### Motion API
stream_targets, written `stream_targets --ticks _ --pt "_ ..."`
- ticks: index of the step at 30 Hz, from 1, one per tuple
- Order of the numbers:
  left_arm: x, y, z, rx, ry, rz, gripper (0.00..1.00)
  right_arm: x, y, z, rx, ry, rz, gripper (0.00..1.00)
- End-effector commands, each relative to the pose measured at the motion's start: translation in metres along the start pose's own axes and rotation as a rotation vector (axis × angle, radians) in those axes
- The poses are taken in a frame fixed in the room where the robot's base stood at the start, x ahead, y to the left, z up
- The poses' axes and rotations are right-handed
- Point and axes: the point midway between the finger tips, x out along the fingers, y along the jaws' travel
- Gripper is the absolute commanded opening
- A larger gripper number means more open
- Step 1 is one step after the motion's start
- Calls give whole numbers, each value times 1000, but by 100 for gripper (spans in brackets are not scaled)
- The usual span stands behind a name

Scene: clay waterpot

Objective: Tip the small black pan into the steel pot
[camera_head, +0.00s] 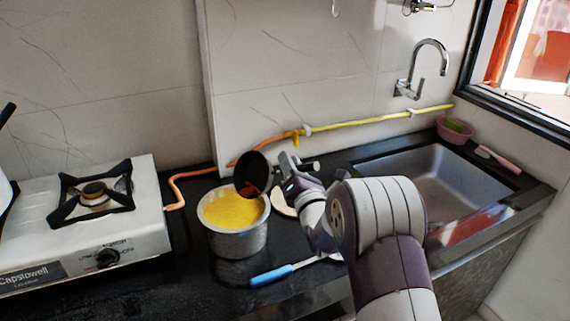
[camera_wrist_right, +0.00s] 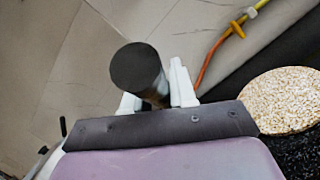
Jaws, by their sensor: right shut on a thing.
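The steel pot (camera_head: 238,240) stands on the dark counter right of the stove, filled near its rim with something yellow (camera_head: 232,208). The small black pan (camera_head: 251,170) is above the pot's back right rim, tilted steeply on its side, with a reddish-brown patch low on its face. My right gripper (camera_head: 290,166) is just right of the pan and shut on its handle. In the right wrist view the dark round handle end (camera_wrist_right: 138,68) rises between the pale fingers (camera_wrist_right: 158,96). The pan's bowl is hidden there. My left gripper is not in view.
A white gas stove (camera_head: 150,225) is at left. A pale round mat (camera_head: 284,203) lies partly hidden beside the pot and shows speckled in the wrist view (camera_wrist_right: 285,100). A blue-handled utensil (camera_head: 271,275) lies in front. A sink (camera_head: 455,185) is at right.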

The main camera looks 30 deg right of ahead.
Motion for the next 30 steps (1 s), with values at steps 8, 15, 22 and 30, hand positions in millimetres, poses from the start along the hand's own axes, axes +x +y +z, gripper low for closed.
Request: stream_targets --ticks 8,15,22,30 --pt "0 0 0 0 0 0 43 1 1 2 0 -4 3 0" --pt "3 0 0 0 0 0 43 0 1 1 -6 -5 6 0" --pt "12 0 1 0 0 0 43 -1 4 -1 -33 -13 20 0" --pt "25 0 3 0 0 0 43 -3 11 -2 -81 -25 42 0"
